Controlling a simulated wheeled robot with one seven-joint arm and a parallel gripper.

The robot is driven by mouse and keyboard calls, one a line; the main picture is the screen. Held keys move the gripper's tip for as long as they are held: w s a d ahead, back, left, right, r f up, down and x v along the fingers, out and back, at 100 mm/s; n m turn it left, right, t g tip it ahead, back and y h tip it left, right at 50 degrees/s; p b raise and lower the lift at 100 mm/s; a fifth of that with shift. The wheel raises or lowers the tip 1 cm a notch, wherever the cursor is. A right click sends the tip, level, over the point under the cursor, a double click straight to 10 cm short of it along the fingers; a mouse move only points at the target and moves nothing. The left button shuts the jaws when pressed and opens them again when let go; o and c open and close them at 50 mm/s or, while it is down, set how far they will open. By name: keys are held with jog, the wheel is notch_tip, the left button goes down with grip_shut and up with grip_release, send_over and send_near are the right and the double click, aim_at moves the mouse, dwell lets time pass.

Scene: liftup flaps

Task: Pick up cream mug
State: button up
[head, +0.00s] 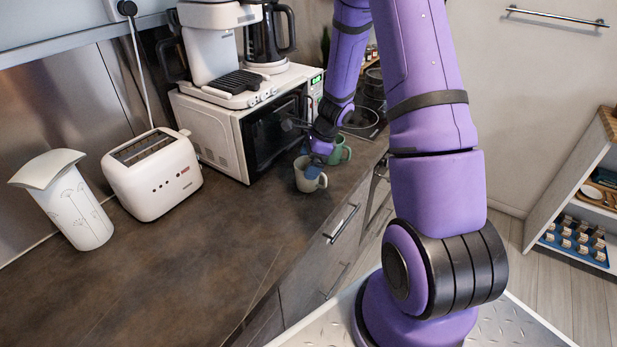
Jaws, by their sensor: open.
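The cream mug (304,184) stands upright on the dark countertop, in front of the microwave and close to the counter's front edge. Its handle points right. My gripper (315,168) is at the mug's rim, pointing down, with a blue fingertip over or inside the opening. The gripper is open. It is too small in view to tell whether the fingers touch the mug. A green mug (342,152) stands just behind and to the right, partly hidden by my gripper.
A white microwave (215,135) with a coffee machine (210,45) on top stands behind the mugs. A toaster (152,178) and a white patterned container (68,205) stand left. The countertop (190,265) in front is clear. A shelf (590,165) is at right.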

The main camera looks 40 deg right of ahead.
aim_at(303, 184)
jog(key=shift+x, duration=1.45)
jog(key=c, duration=0.9)
jog(key=shift+c, duration=0.2)
jog(key=shift+r, duration=0.1)
